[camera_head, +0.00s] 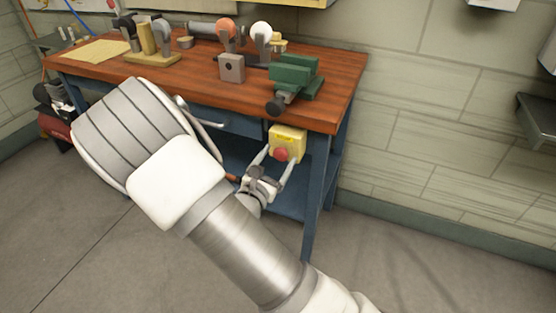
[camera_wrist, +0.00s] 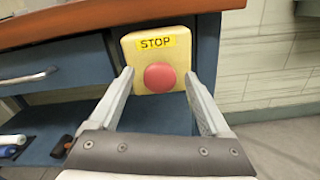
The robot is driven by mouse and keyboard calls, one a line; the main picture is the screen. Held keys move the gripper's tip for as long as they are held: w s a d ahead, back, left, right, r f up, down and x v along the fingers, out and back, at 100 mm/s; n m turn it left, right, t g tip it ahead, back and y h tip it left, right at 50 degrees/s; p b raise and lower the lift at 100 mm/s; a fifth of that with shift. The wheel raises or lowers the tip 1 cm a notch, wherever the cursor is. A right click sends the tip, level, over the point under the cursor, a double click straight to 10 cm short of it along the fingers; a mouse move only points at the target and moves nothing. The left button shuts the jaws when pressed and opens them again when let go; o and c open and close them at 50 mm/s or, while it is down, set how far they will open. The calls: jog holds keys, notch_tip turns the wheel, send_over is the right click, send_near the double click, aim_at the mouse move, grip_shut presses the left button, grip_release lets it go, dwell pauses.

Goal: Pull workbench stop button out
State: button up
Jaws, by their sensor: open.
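The red stop button (camera_wrist: 159,77) sits on a yellow box (camera_wrist: 132,50) marked STOP, fixed under the edge of the workbench top. In the head view the button (camera_head: 281,154) and its yellow box (camera_head: 290,137) show at the bench's front right. My gripper (camera_wrist: 157,82) is open, with one finger to the left and one to the right of the button. In the head view my gripper (camera_head: 275,155) reaches up to the box from below. I cannot tell whether the fingertips touch the box. Nothing is held between the fingers.
The workbench (camera_head: 195,80) has a wooden top and blue legs. A green vise (camera_head: 293,75) stands on its front right corner, above the box. A drawer handle (camera_wrist: 28,77) is left of the box. The floor (camera_head: 440,270) to the right is clear.

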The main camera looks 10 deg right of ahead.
jog(key=shift+w+d, duration=0.1)
grip_shut()
dwell(0.4)
